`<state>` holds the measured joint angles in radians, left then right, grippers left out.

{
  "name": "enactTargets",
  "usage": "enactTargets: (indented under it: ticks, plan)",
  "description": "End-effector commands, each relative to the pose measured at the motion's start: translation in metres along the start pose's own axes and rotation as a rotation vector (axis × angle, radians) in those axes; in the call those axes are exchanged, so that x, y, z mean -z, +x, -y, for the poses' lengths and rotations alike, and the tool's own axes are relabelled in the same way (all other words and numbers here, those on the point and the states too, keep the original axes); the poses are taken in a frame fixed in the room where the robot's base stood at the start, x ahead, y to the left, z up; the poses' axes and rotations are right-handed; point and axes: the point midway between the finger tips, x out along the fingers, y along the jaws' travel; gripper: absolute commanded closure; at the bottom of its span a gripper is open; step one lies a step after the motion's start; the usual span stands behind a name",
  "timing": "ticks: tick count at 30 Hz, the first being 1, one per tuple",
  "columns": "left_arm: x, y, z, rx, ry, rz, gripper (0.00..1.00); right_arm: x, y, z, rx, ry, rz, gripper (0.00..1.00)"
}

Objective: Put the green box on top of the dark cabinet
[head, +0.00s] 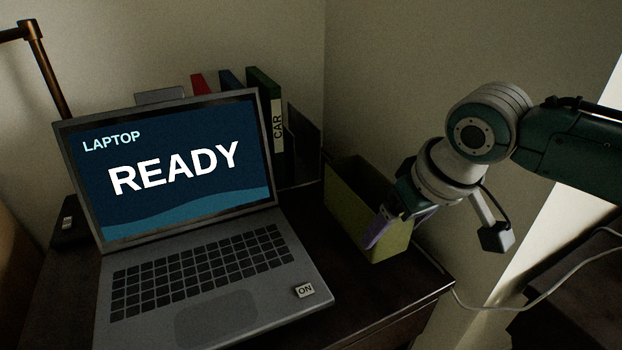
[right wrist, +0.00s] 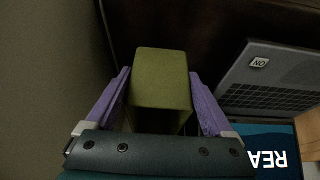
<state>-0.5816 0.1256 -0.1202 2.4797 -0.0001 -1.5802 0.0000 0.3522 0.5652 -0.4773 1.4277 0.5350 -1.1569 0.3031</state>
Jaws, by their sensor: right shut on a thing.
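The green box (head: 350,205) is at the right end of the dark desk, beside the laptop. In the right wrist view the green box (right wrist: 160,85) sits between the two purple fingers. My right gripper (head: 380,228) is shut on the box, with one purple finger against its near side. It also shows in the right wrist view (right wrist: 162,102). I cannot tell whether the box's bottom touches the desk. A dark piece of furniture (head: 575,300), perhaps the dark cabinet, shows partly at the lower right. My left gripper is not in view.
An open laptop (head: 200,290) takes up most of the dark desk (head: 395,305). Several books or binders (head: 265,110) stand behind it, left of the box. A pale cable (head: 545,295) runs at the right. A wall is close behind the box.

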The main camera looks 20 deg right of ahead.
Motion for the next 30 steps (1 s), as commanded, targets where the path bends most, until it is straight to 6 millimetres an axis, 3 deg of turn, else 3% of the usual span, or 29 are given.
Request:
enactTargets:
  ticks: [9, 22, 23, 26, 30]
  plan:
    - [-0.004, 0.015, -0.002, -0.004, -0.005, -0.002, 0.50, -0.015, 0.037, 0.000, 0.001, 0.001, 0.001, 0.70]
    - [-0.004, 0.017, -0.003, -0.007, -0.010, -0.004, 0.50, -0.017, 0.042, 0.001, 0.001, 0.001, 0.000, 0.70]
    - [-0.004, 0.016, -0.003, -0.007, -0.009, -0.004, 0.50, -0.017, 0.042, 0.001, 0.001, 0.000, 0.000, 0.11]
    - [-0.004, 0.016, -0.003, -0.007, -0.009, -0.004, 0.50, -0.017, 0.041, 0.001, 0.001, 0.000, 0.000, 0.00]
    - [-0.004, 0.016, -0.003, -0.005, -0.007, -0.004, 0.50, -0.017, 0.041, 0.000, 0.001, 0.000, 0.000, 0.00]
